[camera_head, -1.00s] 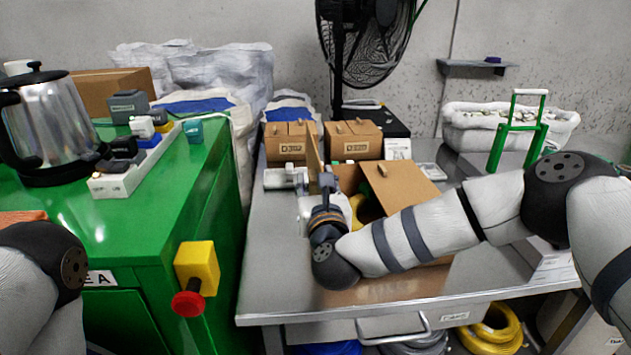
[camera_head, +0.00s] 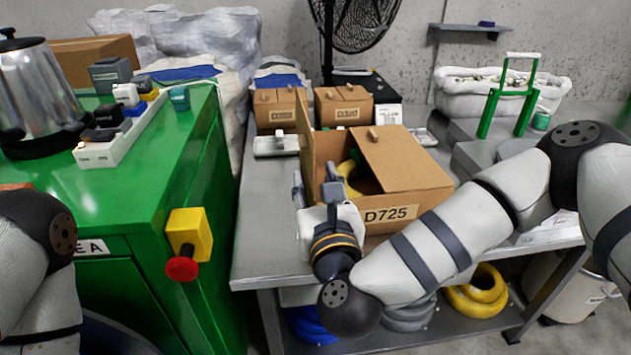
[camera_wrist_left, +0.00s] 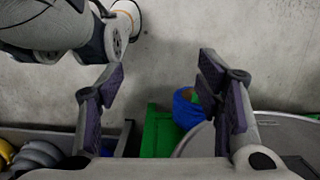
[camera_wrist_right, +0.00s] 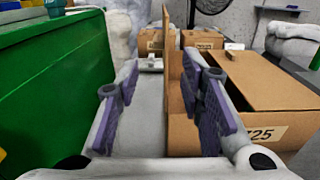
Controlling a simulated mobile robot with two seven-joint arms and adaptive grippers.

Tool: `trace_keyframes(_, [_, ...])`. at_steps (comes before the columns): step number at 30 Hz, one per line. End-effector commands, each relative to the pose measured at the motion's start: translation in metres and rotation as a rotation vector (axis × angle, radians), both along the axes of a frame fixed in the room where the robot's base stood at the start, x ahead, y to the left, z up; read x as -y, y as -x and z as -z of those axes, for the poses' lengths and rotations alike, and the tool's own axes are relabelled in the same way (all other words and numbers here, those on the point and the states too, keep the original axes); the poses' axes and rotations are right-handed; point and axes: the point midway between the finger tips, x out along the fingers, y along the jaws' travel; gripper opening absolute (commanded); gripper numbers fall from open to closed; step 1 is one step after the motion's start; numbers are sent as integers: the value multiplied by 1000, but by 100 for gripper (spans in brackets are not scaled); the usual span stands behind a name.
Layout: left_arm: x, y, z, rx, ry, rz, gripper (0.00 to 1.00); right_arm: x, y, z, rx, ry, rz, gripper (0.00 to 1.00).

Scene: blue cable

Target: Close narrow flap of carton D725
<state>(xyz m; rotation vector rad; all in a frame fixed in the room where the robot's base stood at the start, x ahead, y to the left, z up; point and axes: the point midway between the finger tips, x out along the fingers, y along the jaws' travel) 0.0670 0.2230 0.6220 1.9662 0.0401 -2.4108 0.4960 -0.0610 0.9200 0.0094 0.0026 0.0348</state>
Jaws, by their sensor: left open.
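Carton D725 (camera_head: 420,225) stands on the steel table in the head view. One flap (camera_head: 405,155) slopes over its right side. A narrower flap (camera_head: 304,125) stands upright at its left edge. Yellow coiled material (camera_head: 347,178) shows inside. My right gripper (camera_head: 315,186) is at the carton's front left corner, open and empty. In the right wrist view the upright flap (camera_wrist_right: 174,70) shows edge-on beyond and between the open fingers (camera_wrist_right: 162,110); contact cannot be told. My left gripper (camera_wrist_left: 158,95) is open and empty, away from the carton.
Two smaller closed cartons (camera_head: 281,108) (camera_head: 343,104) stand behind. A green cabinet (camera_head: 120,190) with a yellow-and-red switch (camera_head: 187,240) stands left. Bare table (camera_head: 262,225) lies left of the carton.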

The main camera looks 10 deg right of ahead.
Motion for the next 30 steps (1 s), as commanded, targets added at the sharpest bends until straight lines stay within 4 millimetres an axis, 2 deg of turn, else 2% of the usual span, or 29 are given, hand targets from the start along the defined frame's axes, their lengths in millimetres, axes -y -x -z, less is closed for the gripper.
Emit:
trace_keyframes(1, [0, 0, 0, 0, 0, 0, 60, 0, 0, 0, 0, 2, 0, 28])
trace_keyframes(3, [0, 0, 0, -1, 0, 0, 60, -1, -1, 1, 0, 51, 1, 12])
trace_keyframes(5, [0, 1, 1, -3, 0, 0, 60, -4, -2, 2, 0, 185, 4, 0])
trace_keyframes(8, [0, 3, 2, -9, 0, 0, 60, -11, -7, 6, 1, 601, 17, 0])
trace_keyframes(22, [0, 10, 9, -35, 0, 0, 60, -47, -23, 10, -117, 2993, -27, 0])
trace_keyframes(23, [0, 10, 10, -36, -1, 0, 60, -49, -23, 10, 133, -3132, 44, 0])
trace_keyframes(27, [0, 12, 12, -43, 0, 0, 60, -59, -24, 8, 146, -2440, 107, 0])
trace_keyframes(30, [0, 13, 13, -47, 0, 0, 60, -64, -24, 5, 148, -2026, 148, 0])
